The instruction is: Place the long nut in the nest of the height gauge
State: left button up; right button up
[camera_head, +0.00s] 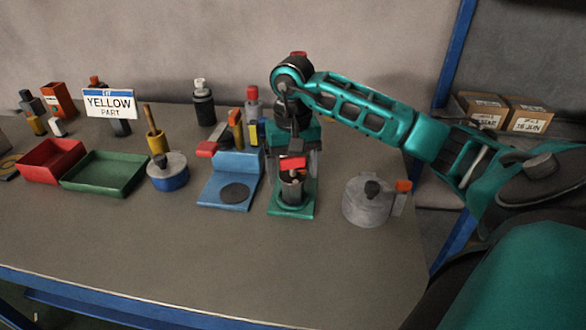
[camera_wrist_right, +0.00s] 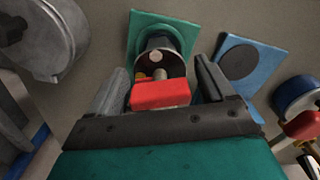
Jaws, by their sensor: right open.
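The height gauge, as far as I can tell, is the green-based stand (camera_head: 291,211) below my right gripper. A dark round cup stands on its base, and a red block (camera_head: 292,163) shows above it. In the right wrist view the green base (camera_wrist_right: 142,24) lies beyond the fingers. The cup's inside (camera_wrist_right: 160,64) shows a grey post and a small pale disc. My right gripper (camera_wrist_right: 158,88) is open, with one finger on each side of the red block; I cannot tell whether they touch it. I cannot pick out the long nut for certain. My left gripper is not in view.
A blue stand (camera_head: 225,190) with a dark disc is just left of the green base. A grey round pot (camera_head: 366,205) is to the right. A blue tin (camera_head: 168,178), a green tray (camera_head: 104,181) and a red tray (camera_head: 49,168) are further left. The table's front is clear.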

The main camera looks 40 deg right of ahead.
notch_tip(320, 180, up, 12)
jog(key=shift+f+p, duration=0.2)
jog(key=shift+p, duration=0.35)
dwell(0.3)
